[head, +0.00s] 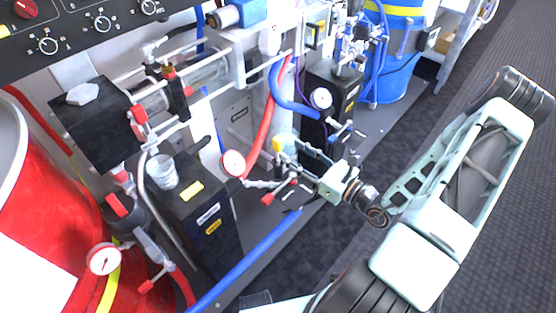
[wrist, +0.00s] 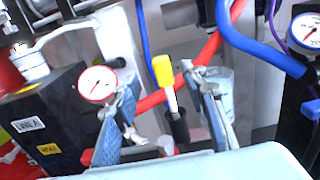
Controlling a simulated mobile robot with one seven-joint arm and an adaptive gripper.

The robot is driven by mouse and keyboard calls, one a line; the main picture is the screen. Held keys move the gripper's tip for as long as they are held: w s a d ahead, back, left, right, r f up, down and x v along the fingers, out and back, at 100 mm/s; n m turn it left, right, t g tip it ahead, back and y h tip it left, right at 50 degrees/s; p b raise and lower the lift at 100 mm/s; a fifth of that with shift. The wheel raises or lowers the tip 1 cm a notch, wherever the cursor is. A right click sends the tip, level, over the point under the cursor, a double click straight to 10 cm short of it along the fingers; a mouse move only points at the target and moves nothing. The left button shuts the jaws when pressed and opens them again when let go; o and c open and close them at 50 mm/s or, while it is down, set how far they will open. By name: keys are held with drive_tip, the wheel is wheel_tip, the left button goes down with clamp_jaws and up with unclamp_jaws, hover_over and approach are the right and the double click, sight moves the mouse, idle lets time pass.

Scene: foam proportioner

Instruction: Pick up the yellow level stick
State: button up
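The yellow level stick (wrist: 162,72) stands near the middle of the wrist view, with a yellow top and a pale shaft running down towards a black part. In the head view its yellow top (head: 278,145) shows near the tips of my gripper (head: 287,160). In the wrist view the two fingers of my gripper (wrist: 162,82) are spread apart, one on each side of the stick in the picture. I see no clear contact between fingers and stick. The stick's lower end is partly hidden.
A pressure gauge (wrist: 98,84) shows beside the left finger. Red hose (head: 270,125) and blue hose (head: 290,100) run close behind the gripper. A black box (head: 205,215) with labels stands to the left.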

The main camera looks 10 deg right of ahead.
sight(281, 143)
drive_tip(key=shift+b+x, duration=0.7)
drive_tip(key=shift+x, duration=2.75)
drive_tip(key=shift+d, duration=0.15)
clamp_jaws()
